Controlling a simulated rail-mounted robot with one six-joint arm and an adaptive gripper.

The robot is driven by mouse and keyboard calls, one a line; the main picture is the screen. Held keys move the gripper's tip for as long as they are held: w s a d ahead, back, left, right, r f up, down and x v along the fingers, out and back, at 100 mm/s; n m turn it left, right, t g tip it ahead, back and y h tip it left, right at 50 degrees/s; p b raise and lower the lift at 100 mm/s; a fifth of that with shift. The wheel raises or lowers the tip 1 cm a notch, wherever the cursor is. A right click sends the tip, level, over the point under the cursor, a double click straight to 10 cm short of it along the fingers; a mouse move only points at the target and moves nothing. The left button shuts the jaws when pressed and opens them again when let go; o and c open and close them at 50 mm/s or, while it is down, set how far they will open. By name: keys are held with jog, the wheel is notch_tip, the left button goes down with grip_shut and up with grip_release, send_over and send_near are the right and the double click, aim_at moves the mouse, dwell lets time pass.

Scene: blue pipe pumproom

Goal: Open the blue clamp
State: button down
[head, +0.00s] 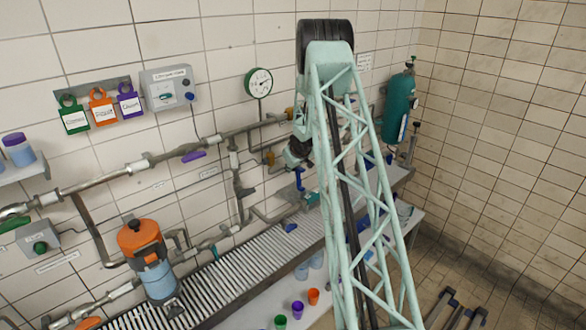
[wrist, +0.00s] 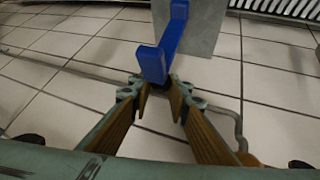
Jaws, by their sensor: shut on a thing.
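The blue clamp (wrist: 166,48) shows in the wrist view as a bright blue angled bar in front of a grey plate. Its lower end is between the fingertips of my gripper (wrist: 158,98). My gripper is shut on the end of the blue bar, with a gap between the fingers where the bar sits. In the head view a small blue upright piece, likely the clamp (head: 299,179), shows just below my gripper (head: 297,158). My arm's lattice link hides part of the area to its right.
Pipes (head: 150,165) run along the tiled wall, with a pressure gauge (head: 259,82) above. A slatted rack (head: 235,265) lies below the clamp. An orange-topped container (head: 148,245) stands at left, and a teal gas cylinder (head: 398,107) at the back right.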

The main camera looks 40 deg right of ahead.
jog(key=shift+s+a+f, duration=0.2)
jog(key=shift+f, duration=0.25)
jog(key=shift+s+a+f, duration=0.15)
jog(key=shift+s+f, duration=0.05)
jog(key=shift+f, duration=0.25)
jog(key=c, duration=2.8)
grip_release()
jog(key=o, duration=0.3)
jog(key=shift+w, duration=0.1)
jog(key=shift+d+r, duration=0.2)
jog(key=shift+w+r, duration=0.1)
jog(key=shift+r, duration=0.25)
jog(key=v, duration=1.1)
jog(key=shift+a+r, duration=0.15)
jog(key=shift+c, duration=0.5)
